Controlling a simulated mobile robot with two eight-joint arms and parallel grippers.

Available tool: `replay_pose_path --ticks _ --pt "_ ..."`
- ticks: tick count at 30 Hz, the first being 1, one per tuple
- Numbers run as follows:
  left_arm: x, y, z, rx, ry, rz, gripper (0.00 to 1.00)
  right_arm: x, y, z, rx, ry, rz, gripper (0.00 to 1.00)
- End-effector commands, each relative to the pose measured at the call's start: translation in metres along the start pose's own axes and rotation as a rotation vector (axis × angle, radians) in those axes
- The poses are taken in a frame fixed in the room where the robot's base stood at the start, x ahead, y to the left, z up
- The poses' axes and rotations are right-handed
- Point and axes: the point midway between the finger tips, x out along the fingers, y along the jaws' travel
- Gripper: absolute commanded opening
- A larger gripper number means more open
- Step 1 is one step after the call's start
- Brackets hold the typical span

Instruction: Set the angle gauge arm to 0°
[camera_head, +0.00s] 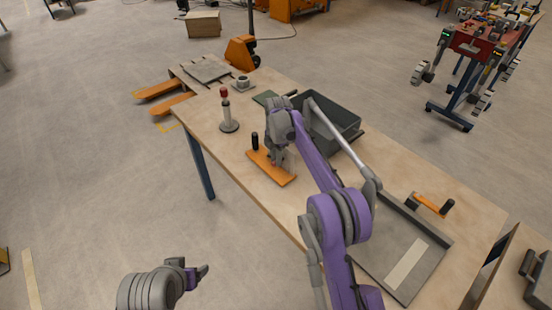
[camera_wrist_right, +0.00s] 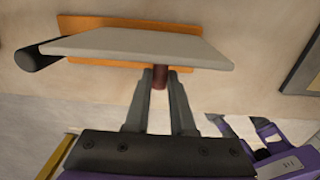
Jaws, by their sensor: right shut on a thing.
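My right gripper (camera_head: 277,159) is over the orange plate (camera_head: 262,170) on the wooden table. In the right wrist view its fingers (camera_wrist_right: 160,80) are shut on a dark red cylindrical knob (camera_wrist_right: 160,75). The knob shows just below the edge of a flat grey plate (camera_wrist_right: 135,46), which covers part of the orange plate (camera_wrist_right: 110,22). A black upright handle (camera_head: 255,140) stands at the orange plate's far end. No degree scale is readable, and I cannot tell which part is the angle gauge arm. My left gripper (camera_head: 197,275) is empty and apart from the table.
A post with a red top (camera_head: 226,108) stands left of the orange plate. A dark grey bin (camera_head: 345,118) lies behind my right arm. A grey tray (camera_head: 437,241) and an orange bar with a black grip (camera_head: 430,204) are at the right.

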Motion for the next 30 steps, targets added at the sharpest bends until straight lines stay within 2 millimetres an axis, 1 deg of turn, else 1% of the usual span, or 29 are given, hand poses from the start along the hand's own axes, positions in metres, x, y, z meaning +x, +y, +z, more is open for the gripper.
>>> replay_pose_path --ticks 16,19,23,27,30 --pt "0.0 0.0 0.0 0.0 0.0 0.0 0.72 0.0 0.0 0.0 0.0 0.0 0.0 0.0" --pt "0.002 0.0 0.003 0.0 -0.002 0.0 0.72 0.002 -0.002 0.0 0.0 0.001 0.006 0.0" --pt "0.013 0.0 0.016 0.0 -0.015 0.0 0.72 0.011 -0.007 -0.001 0.0 0.004 0.057 0.0" --pt "0.029 0.0 0.035 0.0 -0.031 0.0 0.72 0.022 -0.015 -0.001 0.001 0.004 0.154 0.0" --pt "0.04 0.0 0.045 0.0 -0.039 0.0 0.72 0.029 -0.02 -0.001 0.002 0.004 0.224 0.0"
